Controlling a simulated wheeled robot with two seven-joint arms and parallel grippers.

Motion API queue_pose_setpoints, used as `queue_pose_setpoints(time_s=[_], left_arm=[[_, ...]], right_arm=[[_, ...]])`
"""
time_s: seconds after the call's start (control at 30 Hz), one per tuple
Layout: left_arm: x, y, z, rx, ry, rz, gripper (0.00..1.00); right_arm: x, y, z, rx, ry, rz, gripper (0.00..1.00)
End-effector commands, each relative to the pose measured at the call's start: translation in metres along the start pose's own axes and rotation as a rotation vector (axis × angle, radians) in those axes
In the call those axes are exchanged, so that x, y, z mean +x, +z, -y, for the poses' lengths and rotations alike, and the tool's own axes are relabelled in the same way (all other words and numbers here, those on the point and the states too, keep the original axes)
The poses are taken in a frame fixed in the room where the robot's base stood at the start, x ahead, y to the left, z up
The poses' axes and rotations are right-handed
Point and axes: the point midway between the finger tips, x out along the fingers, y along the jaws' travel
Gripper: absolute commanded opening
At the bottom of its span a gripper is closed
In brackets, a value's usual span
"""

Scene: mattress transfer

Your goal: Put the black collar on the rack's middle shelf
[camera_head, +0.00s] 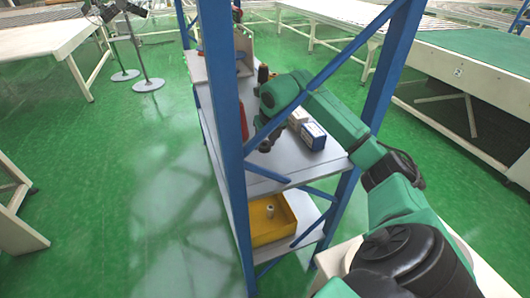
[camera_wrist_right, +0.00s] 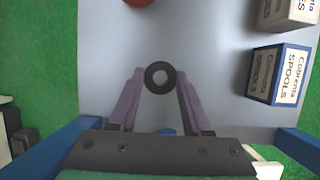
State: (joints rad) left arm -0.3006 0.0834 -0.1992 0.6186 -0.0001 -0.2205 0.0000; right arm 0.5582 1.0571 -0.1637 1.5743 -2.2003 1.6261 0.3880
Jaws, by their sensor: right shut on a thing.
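The black collar (camera_wrist_right: 160,90) is a small dark ring between the fingertips of my right gripper (camera_wrist_right: 160,84) in the right wrist view. The fingers are shut on its two sides. The rack's grey shelf (camera_head: 270,180), the upper of the two shelves in the head view, lies under the gripper and also shows in the wrist view (camera_wrist_right: 210,60). Whether the collar touches the shelf I cannot tell. My left gripper is not in view.
A blue-and-white spools box (camera_head: 313,135) and another box (camera_head: 298,117) stand on the shelf, right of the gripper. A red object (camera_wrist_right: 137,2) shows at the wrist view's top. A yellow bin (camera_head: 270,220) sits on the lower shelf. A blue brace (camera_head: 330,70) crosses the near side.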

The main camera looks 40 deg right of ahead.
Motion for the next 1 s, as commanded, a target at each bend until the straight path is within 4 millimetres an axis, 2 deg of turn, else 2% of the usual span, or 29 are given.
queue_pose_setpoints(time_s=[0.27,0.57,0.6,0.63,0.67,1.0], left_arm=[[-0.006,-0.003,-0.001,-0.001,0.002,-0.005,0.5],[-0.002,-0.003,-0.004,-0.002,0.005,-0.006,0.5],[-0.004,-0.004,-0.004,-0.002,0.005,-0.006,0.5],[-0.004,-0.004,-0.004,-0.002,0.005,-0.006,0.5],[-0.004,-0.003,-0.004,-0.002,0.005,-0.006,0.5],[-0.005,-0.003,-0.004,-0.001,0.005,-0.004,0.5]], right_arm=[[0.039,-0.017,0.0,0.0,0.002,-0.002,0.0],[0.043,-0.018,0.0,0.0,0.001,0.001,0.0],[0.042,-0.018,0.0,0.0,0.001,0.001,0.64],[0.042,-0.017,0.0,0.0,0.001,0.001,0.75],[0.042,-0.017,0.0,0.0,0.001,0.001,0.79],[0.038,-0.016,0.0,0.0,0.0,0.002,0.79]])
